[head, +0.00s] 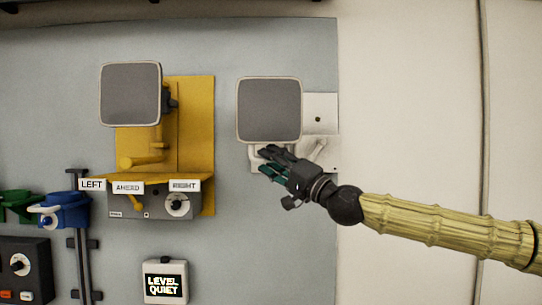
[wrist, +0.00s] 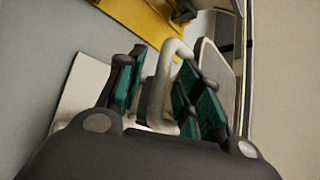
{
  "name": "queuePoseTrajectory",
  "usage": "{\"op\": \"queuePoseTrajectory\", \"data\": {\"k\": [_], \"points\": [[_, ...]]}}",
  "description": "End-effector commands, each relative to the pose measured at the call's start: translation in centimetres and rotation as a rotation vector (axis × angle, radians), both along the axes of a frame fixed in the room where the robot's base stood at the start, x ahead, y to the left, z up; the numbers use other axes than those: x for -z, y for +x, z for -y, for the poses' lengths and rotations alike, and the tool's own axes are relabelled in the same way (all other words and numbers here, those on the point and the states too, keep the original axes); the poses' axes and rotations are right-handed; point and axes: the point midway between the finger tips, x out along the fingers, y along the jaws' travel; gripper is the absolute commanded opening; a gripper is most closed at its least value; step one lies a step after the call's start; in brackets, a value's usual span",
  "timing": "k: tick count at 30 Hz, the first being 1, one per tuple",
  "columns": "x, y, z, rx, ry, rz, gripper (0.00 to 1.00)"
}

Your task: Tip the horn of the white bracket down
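The white bracket (head: 320,112) is fixed at the right edge of the grey wall panel. Its square grey-faced horn (head: 268,110) with a pale rim faces outward and covers part of the bracket. My gripper (head: 268,162) is just below the horn, in front of the bracket's lower part. In the wrist view my gripper (wrist: 160,92) is open, with its green-padded fingers on either side of a white bent handle (wrist: 167,68). I cannot tell whether either finger touches the handle. The horn's pale edge (wrist: 217,68) shows beyond the right finger.
A yellow bracket (head: 195,115) with a similar horn (head: 130,93) stands to the left, above a control box (head: 150,205) labelled LEFT, AHEAD, RIGHT. Lower left are a blue holder (head: 68,212) and a LEVEL QUIET box (head: 165,282). The pale wall at right is bare.

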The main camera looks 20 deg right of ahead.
Motion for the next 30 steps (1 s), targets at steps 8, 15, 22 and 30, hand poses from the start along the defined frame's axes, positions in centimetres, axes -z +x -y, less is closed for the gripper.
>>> {"op": "queuePoseTrajectory", "data": {"k": [8,15,22,30], "points": [[-0.15,0.29,-0.15,0.000,0.001,0.001,0.35],[-0.15,0.28,-0.15,0.000,0.001,0.001,0.08],[-0.15,0.27,-0.14,0.000,0.001,0.001,0.00],[0.28,0.26,0.29,0.006,-0.001,0.009,0.00]]}}
